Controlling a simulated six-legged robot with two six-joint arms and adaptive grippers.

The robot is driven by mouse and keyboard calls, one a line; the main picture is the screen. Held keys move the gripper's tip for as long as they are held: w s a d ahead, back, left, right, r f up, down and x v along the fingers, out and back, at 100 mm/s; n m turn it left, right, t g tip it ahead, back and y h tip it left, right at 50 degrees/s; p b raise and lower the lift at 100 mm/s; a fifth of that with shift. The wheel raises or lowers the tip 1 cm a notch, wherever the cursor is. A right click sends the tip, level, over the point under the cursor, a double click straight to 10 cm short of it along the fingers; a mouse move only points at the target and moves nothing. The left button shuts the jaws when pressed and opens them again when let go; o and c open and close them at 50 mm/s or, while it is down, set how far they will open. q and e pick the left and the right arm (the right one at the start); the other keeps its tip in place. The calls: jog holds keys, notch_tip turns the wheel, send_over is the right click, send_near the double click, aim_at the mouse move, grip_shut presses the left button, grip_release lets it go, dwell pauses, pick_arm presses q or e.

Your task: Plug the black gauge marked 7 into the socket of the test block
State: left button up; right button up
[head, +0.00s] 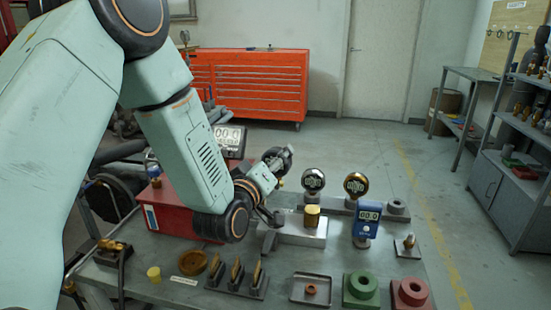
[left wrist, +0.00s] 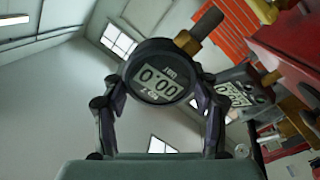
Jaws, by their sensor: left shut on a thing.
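My left gripper (head: 270,176) is raised above the bench. In the left wrist view its two fingers (left wrist: 160,112) are shut on the sides of a round black digital gauge (left wrist: 163,75). The gauge's display is upside down and reads zeros; its small marking is not clearly legible. A brass fitting (left wrist: 187,42) sticks out from it towards the upper right. In the head view the gauge is mostly edge-on. A silver metal block (head: 300,230) with a yellow brass-coloured cylinder (head: 312,216) on top stands below and right of the gripper. My right gripper is out of view.
A tray (head: 297,291), green block (head: 361,290) and red block (head: 411,293) line the front.

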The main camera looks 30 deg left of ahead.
pick_arm(q)
jog(key=shift+w+a+f, duration=0.2)
jog(key=shift+a+f, duration=0.1)
jog(key=shift+a, duration=0.15)
jog(key=shift+w+f, duration=0.1)
jog(key=shift+f, duration=0.15)
jog(key=shift+s+d+f+b, duration=0.2)
jog(key=shift+d+f+b, duration=0.15)
jog(key=shift+b, duration=0.25)
jog(key=shift+s+f+b, duration=0.1)
jog(key=shift+f+b, duration=0.15)
jog(key=shift+b, duration=0.05)
jog(key=shift+a+f+b, duration=0.1)
jog(key=shift+f+b, duration=0.2)
jog(key=shift+f, duration=0.1)
jog(key=shift+w+a+f+b, duration=0.1)
jog(key=shift+f+b, duration=0.2)
jog(key=shift+f, duration=0.15)
jog(key=shift+w+a+f+b, duration=0.1)
jog(key=shift+f+b, duration=0.2)
jog(key=shift+f, duration=0.15)
jog(key=shift+d+f, duration=0.15)
jog(key=shift+f, duration=0.2)
jog(key=shift+s+d+f+b, duration=0.1)
jog(key=shift+f+b, duration=0.15)
jog(key=shift+b, duration=0.3)
